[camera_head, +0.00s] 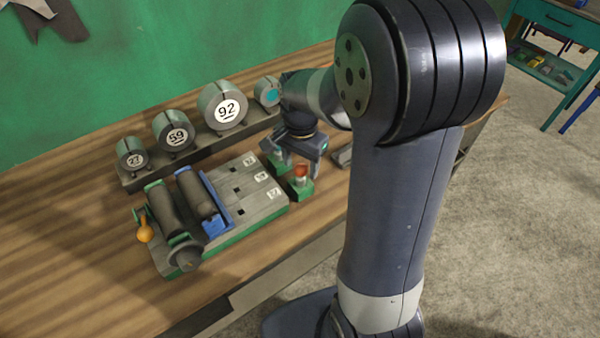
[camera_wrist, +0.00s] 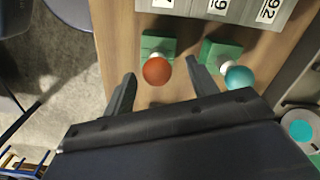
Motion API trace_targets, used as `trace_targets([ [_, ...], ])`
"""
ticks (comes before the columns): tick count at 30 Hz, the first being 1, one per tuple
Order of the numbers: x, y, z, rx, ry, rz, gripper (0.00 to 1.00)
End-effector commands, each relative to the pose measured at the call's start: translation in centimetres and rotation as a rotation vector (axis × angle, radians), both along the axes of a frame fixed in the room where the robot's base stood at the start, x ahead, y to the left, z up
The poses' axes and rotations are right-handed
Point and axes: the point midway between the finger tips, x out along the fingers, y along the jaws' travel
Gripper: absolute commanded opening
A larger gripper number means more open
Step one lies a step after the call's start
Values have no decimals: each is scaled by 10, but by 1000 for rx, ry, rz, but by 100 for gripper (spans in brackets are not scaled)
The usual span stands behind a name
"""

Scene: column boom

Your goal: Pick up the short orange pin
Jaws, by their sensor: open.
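The short orange pin shows in the wrist view as an orange-red ball top (camera_wrist: 157,71) standing on a green block (camera_wrist: 158,45). In the head view its orange-red top (camera_head: 301,170) stands at the right end of the grey fixture. My gripper (camera_wrist: 160,88) is open, with one finger on each side of the orange top in the wrist view; I cannot tell its height above the pin. In the head view my gripper (camera_head: 296,155) is above and close to the pin. The pin's lower part is mostly hidden by its top in the wrist view.
A teal-topped pin (camera_wrist: 239,77) on its own green block stands close beside my right finger. A grey fixture (camera_head: 262,205) with numbered labels and rollers lies to the left in the head view. A rack of numbered cylinders (camera_head: 222,106) stands behind. Bare wooden table (camera_head: 60,270) lies at left.

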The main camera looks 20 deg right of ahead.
Motion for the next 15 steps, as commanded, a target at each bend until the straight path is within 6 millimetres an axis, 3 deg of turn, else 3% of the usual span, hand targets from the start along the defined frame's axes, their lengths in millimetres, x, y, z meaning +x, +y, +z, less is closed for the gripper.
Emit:
trace_targets([
  [6,-3,-1,-32,0,6,0,55],
  [15,-3,-1,-38,0,1,0,55],
])
